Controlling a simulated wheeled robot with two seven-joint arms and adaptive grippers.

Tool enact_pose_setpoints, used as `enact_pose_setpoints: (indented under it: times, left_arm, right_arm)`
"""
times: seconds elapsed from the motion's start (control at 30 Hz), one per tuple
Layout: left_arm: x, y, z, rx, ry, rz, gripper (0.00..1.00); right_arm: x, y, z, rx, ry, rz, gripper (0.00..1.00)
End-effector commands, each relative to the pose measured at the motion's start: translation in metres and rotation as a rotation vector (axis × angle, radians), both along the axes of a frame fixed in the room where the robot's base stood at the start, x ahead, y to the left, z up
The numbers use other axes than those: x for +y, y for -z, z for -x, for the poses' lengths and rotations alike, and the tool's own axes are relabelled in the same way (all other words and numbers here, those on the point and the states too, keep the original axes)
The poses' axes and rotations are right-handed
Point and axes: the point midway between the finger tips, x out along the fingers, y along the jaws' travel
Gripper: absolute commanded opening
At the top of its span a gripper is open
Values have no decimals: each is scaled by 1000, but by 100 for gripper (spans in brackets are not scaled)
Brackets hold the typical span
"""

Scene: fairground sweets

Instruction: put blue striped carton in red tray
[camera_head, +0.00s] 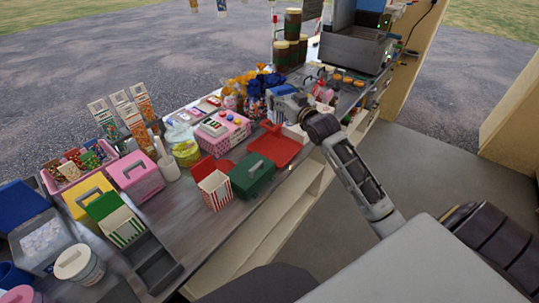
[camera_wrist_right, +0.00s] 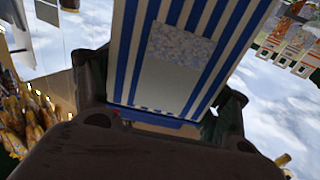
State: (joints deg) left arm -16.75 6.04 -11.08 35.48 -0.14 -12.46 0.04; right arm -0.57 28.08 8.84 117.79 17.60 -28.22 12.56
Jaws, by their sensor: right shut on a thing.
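The blue striped carton (camera_wrist_right: 190,45), white with blue stripes and a pale panel, fills the upper middle of the right wrist view. My right gripper (camera_wrist_right: 165,110) is shut on it, with a dark finger on each side. My left gripper is not in view.
A green box (camera_head: 252,174) and a red striped carton (camera_head: 214,188) stand left of the tray. A pink box (camera_head: 222,132) stands behind them. Blue and orange bagged sweets (camera_head: 250,88) crowd the back. The counter's front edge is close to the tray.

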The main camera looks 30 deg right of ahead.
Motion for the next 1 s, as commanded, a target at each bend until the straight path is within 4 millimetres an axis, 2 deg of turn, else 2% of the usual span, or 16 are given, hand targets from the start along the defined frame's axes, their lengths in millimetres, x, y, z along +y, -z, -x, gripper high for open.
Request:
enact_pose_setpoints:
  times: [0.37,0.53,0.67,1.0]
  left_arm:
    - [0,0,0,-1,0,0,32]
    - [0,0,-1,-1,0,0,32]
    - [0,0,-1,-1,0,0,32]
    - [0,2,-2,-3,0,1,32]
  right_arm:
    - [0,0,0,-1,-1,0,57]
    - [0,8,0,2,0,-1,57]
    - [0,24,0,3,0,-1,57]
    - [0,79,0,3,0,-2,57]
